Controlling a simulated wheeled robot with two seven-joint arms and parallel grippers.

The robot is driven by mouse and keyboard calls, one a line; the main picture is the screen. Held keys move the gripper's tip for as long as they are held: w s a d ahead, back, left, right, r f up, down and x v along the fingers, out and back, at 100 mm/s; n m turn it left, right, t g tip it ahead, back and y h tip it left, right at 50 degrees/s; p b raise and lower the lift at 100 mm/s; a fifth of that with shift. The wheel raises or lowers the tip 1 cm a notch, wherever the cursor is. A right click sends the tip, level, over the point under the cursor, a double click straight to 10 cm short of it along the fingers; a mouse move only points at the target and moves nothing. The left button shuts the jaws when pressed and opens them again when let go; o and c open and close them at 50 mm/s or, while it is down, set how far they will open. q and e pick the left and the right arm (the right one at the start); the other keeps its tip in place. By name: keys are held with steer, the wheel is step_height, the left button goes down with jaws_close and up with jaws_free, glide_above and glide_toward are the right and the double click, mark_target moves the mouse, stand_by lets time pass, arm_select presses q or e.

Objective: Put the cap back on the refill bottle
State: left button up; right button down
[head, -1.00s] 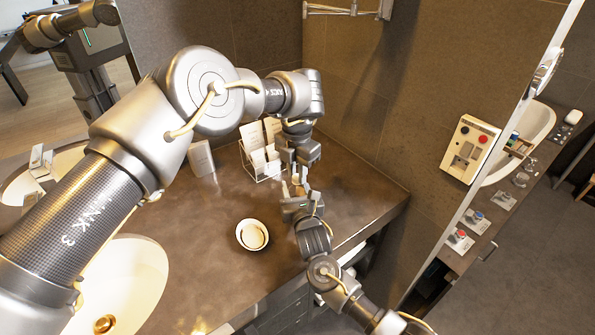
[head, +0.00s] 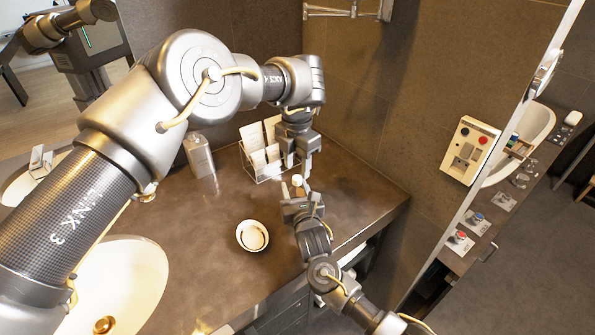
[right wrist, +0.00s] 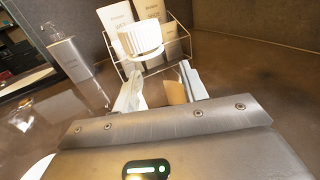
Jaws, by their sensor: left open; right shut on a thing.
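The white ribbed cap (right wrist: 140,38) shows at the top of the right wrist view, over the refill bottle (right wrist: 176,92). In the head view the cap (head: 297,180) is a small white disc above my right gripper. My right gripper (head: 296,191) is shut on the bottle, whose body is mostly hidden by the fingers. I cannot tell whether the cap is fully seated; it looks upright or slightly tilted. My left gripper (head: 298,166) is open and empty just above the cap, pointing down, apart from it.
A wire rack with cards (head: 262,150) stands behind the grippers. A grey dispenser bottle (head: 199,155) stands left of it. A small white bowl (head: 252,236) sits on the counter (head: 215,215). A sink (head: 120,285) is at lower left. The wall is close on the right.

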arm_select(q)
steer(key=shift+r, duration=0.65)
arm_select(e)
steer(key=shift+f, duration=0.15)
arm_select(q)
steer(key=shift+c, duration=0.3)
steer(key=shift+w+d+r, duration=0.15)
steer(key=shift+r, duration=0.25)
steer(key=shift+r+n, duration=0.35)
steer(key=shift+n, duration=0.25)
steer(key=n, duration=0.2)
steer(key=r+n, duration=0.1)
steer(key=n, duration=0.5)
steer(key=r+n, duration=0.1)
steer(key=n, duration=0.1)
steer(key=shift+n, duration=0.4)
steer(key=n, duration=0.4)
